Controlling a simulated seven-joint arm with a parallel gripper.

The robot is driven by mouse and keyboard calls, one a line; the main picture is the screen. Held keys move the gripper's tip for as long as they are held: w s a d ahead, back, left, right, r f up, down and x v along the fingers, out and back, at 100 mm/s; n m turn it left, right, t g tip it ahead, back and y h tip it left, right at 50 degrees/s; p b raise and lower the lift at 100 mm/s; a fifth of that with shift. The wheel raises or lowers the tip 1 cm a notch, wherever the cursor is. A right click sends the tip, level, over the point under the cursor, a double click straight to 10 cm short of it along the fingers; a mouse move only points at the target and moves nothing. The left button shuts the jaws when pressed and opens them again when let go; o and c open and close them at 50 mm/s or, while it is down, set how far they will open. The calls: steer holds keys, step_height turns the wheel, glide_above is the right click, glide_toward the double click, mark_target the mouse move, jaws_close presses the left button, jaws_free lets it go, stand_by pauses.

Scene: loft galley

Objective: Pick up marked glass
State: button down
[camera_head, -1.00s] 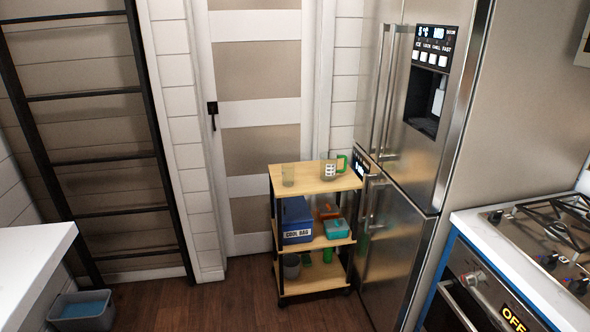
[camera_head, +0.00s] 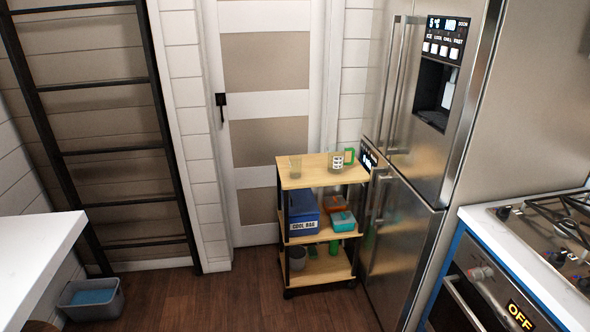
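Two glass vessels stand on the wooden top shelf of a small cart (camera_head: 313,175). A clear glass with dark markings and a green handle (camera_head: 337,160) stands toward the right of the top. A plain clear glass (camera_head: 295,167) stands to its left, apart from it. Both appear upright. My gripper is not in view.
The cart's lower shelves hold a blue cool bag (camera_head: 303,216), teal-and-orange containers (camera_head: 343,221) and a grey cup (camera_head: 297,259). A steel fridge (camera_head: 415,180) stands close on the cart's right. A bin (camera_head: 92,298) is at lower left. Floor before the cart is clear.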

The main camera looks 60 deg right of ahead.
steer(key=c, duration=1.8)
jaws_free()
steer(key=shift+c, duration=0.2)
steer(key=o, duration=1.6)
